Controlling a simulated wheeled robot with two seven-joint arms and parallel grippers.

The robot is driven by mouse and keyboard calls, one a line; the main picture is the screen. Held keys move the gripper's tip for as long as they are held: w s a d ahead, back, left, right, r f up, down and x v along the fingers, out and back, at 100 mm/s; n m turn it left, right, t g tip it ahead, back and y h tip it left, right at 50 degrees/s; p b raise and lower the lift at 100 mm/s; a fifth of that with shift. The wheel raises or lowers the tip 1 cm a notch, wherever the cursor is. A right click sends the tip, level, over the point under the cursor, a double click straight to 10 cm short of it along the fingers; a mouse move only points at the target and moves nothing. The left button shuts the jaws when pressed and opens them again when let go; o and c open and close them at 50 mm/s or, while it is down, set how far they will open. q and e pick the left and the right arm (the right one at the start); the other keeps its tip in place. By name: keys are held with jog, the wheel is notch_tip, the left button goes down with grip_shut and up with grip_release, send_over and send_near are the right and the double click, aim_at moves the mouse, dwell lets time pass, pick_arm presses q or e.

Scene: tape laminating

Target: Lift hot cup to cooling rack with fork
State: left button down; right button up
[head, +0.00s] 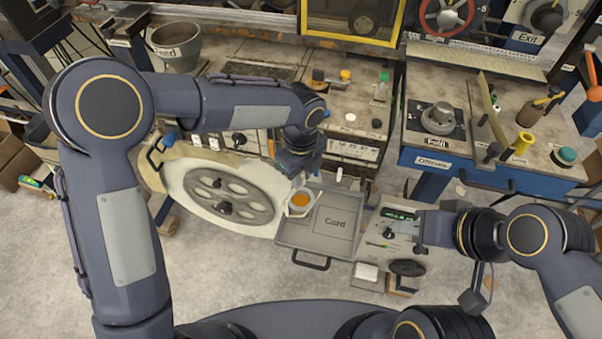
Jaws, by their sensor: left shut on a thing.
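A small pale cup (299,203) with an orange inside sits just below my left gripper (299,179), over the left part of a grey tray marked "Card" (330,240). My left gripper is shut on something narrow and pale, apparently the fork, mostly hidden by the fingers. I cannot tell whether the cup touches the tray or hangs above it. My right gripper (424,229) is at the right, over a small control panel; its fingers are too unclear to read. No cooling rack can be told for certain.
A round plate with large holes (228,197) lies left of the tray. The small control panel (392,240) with knobs stands right of the tray. Behind are a worn bench, a bucket (177,47) and a blue cabinet (470,172). Bare floor shows in front of the tray.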

pick_arm(q)
jog(key=shift+r+p, duration=1)
jog(key=shift+r, duration=0.5)
jog(key=s+a+r+p, duration=0.2)
jog(key=s+r, duration=0.3)
jog(key=r, duration=0.1)
jog(key=shift+s+p, duration=0.35)
jog(key=shift+d, duration=0.1)
dwell(0.4)
jog(key=n, duration=0.2)
jog(key=r+n, duration=0.1)
jog(key=n, duration=0.1)
dwell(0.3)
